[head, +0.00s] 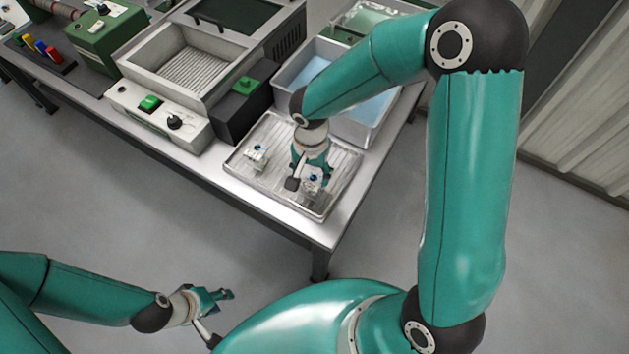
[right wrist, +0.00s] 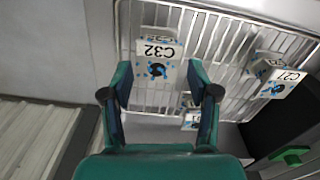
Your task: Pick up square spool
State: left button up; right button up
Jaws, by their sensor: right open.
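Small white and metal pieces with blue marks and printed tags lie in the wire-ribbed tray (head: 237,170). I cannot tell for sure which is the square spool. In the right wrist view, the piece tagged C32 (right wrist: 155,58) is between and just beyond the fingertips of my right gripper (right wrist: 158,78), which is open. In the head view my right gripper (head: 308,183) points down over the tray's right part, partly hiding a piece (head: 315,182). The piece tagged C21 (right wrist: 280,82) lies off to the right. My left gripper (head: 222,295) is low, away from the bench.
Another tagged piece (right wrist: 191,120) shows between my right fingers, nearer the palm. A grey bath with blue liquid (head: 358,106) stands behind the tray. A dark box with a green button (head: 245,87) and a machine with a green switch (head: 150,103) stand left. Floor in front is clear.

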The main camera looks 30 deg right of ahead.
aim_at(312, 179)
notch_tip(312, 179, down, 5)
jog(key=shift+f, duration=0.1)
jog(key=shift+c, duration=0.3)
jog(key=c, duration=1)
